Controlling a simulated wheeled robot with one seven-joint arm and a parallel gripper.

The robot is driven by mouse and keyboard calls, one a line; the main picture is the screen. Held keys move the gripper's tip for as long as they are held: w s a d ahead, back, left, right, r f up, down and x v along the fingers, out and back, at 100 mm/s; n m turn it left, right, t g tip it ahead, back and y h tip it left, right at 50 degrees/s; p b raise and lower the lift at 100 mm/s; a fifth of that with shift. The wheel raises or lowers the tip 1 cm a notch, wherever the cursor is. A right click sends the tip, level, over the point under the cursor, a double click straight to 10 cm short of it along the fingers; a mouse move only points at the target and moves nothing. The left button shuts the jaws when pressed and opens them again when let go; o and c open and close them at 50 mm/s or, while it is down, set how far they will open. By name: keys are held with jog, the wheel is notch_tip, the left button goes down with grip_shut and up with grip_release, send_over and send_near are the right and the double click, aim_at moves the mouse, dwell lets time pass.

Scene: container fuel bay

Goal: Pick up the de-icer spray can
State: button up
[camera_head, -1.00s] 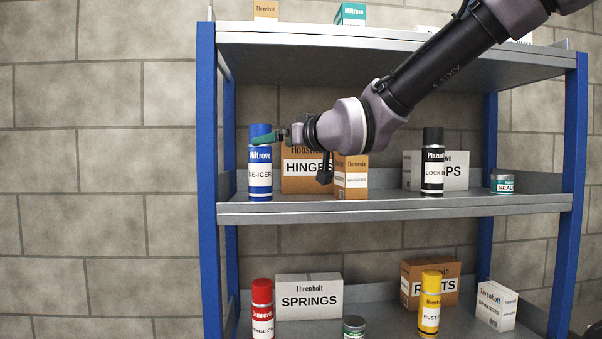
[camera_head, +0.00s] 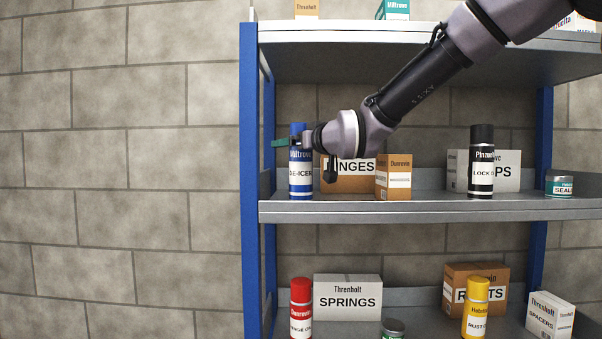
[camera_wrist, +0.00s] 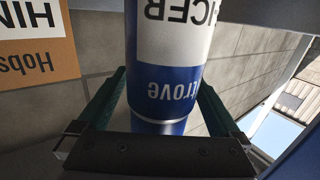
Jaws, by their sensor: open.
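The de-icer spray can (camera_head: 301,182), blue with a white label band, stands upright at the left end of the middle shelf. My gripper (camera_head: 287,142) is at the height of the can's upper part. In the wrist view the can (camera_wrist: 168,85) appears upside down, between the two green fingers of my gripper (camera_wrist: 165,100). The fingers are open, one on each side of the can, and a gap shows beside it.
The middle shelf (camera_head: 430,208) also holds a hinges box (camera_head: 348,180), a small orange box (camera_head: 394,177), a black can (camera_head: 481,165) and a sealant tin (camera_head: 559,186). A blue post (camera_head: 250,190) stands close left of the de-icer. The upper shelf (camera_head: 400,38) is overhead.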

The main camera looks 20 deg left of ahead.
grip_shut()
jog(key=shift+r, duration=0.1)
